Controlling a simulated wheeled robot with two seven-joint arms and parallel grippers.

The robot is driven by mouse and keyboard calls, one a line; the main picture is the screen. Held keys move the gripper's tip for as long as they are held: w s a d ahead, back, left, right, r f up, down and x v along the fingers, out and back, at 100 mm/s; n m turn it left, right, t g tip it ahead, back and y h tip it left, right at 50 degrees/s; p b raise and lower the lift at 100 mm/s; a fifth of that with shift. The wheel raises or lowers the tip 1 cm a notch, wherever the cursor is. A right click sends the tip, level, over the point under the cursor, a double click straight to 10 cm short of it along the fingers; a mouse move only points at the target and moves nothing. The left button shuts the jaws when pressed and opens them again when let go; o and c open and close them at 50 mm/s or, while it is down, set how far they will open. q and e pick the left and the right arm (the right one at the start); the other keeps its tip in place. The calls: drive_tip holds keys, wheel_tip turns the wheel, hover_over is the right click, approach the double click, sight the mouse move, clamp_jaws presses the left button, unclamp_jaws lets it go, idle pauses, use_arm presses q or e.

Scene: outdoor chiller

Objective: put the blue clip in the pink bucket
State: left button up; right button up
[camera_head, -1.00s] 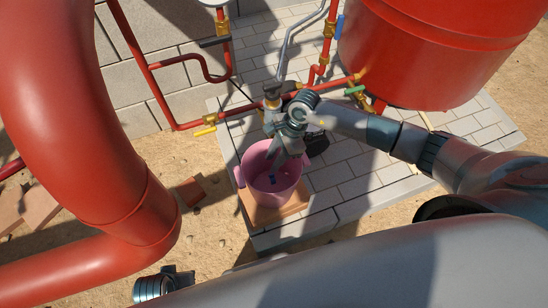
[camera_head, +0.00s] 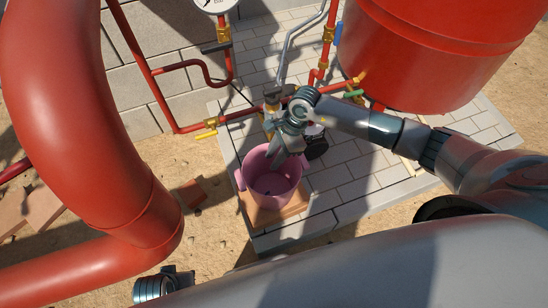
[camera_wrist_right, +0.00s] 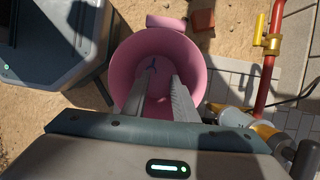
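The pink bucket (camera_head: 262,205) stands upright on a brown slab in the head view. It also shows in the right wrist view (camera_wrist_right: 133,55). The small dark-blue clip (camera_wrist_right: 154,65) shows inside the bucket in the right wrist view, apart from the fingers. I cannot make it out in the head view now. My right gripper (camera_head: 282,160) is above the far part of the bucket, pointing down. In the right wrist view its two fingers (camera_wrist_right: 158,92) are parted with nothing between them. My left gripper's fingers do not show.
Red pipes with brass valves (camera_head: 211,124) run behind the bucket. A black object (camera_head: 316,147) stands right of the gripper. A red tank (camera_head: 430,55) is at the back right, and a large red pipe (camera_head: 90,120) is at the left. Brick pieces (camera_head: 192,192) lie on the sand.

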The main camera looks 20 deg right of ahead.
wheel_tip(320, 180, up, 4)
drive_tip(key=shift+f+p, duration=0.2)
drive_tip(key=shift+p, duration=0.55)
drive_tip(key=shift+s, duration=0.1)
